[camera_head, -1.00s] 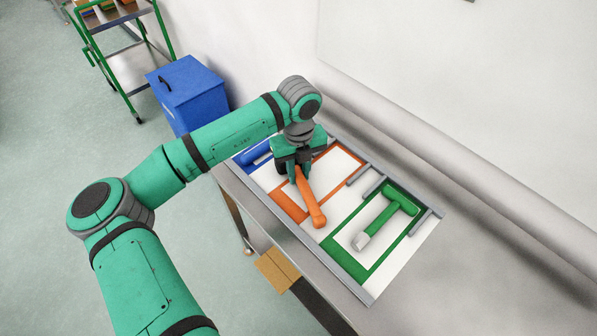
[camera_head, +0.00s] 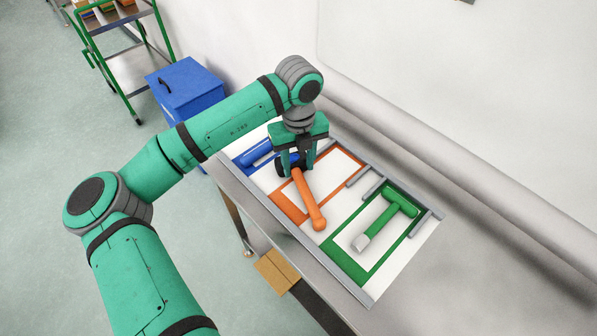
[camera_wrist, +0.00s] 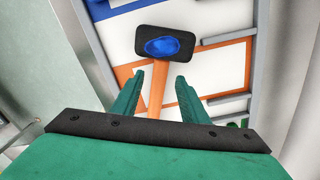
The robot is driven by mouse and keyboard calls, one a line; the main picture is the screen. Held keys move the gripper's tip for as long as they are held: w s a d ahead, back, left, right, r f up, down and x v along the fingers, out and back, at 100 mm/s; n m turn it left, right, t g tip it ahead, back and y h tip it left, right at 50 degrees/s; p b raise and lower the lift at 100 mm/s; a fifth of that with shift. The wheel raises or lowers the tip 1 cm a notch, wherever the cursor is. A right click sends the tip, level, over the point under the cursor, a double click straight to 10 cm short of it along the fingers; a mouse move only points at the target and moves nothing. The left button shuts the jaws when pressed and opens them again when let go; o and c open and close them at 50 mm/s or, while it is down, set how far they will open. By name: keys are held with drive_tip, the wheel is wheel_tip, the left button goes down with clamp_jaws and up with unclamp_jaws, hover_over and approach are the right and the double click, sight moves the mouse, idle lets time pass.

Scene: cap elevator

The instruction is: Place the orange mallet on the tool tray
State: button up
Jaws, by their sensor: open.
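The orange mallet (camera_head: 310,200) lies on the white tool tray (camera_head: 340,211), inside and across the orange-outlined section. Its handle points toward the tray's front edge, and its lower end overlaps the orange outline. In the wrist view its black head (camera_wrist: 150,43) with a blue patch lies near the blue section, with the orange handle (camera_wrist: 157,88) running between my fingers. My gripper (camera_head: 295,168) is open above the mallet's head end, fingers on either side of the handle, apart from it in the wrist view (camera_wrist: 155,85). The head is partly hidden by my gripper in the head view.
A green hammer (camera_head: 388,219) lies in the green-outlined section at right. A blue tool (camera_head: 256,152) lies in the blue section at left. Grey rails edge the tray on a metal bench (camera_head: 450,262). A blue box (camera_head: 187,90) and a green cart stand behind left.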

wheel_tip(320, 180, up, 7)
drive_tip(key=shift+r, duration=0.2)
drive_tip(key=shift+d, duration=0.1)
idle(0.5)
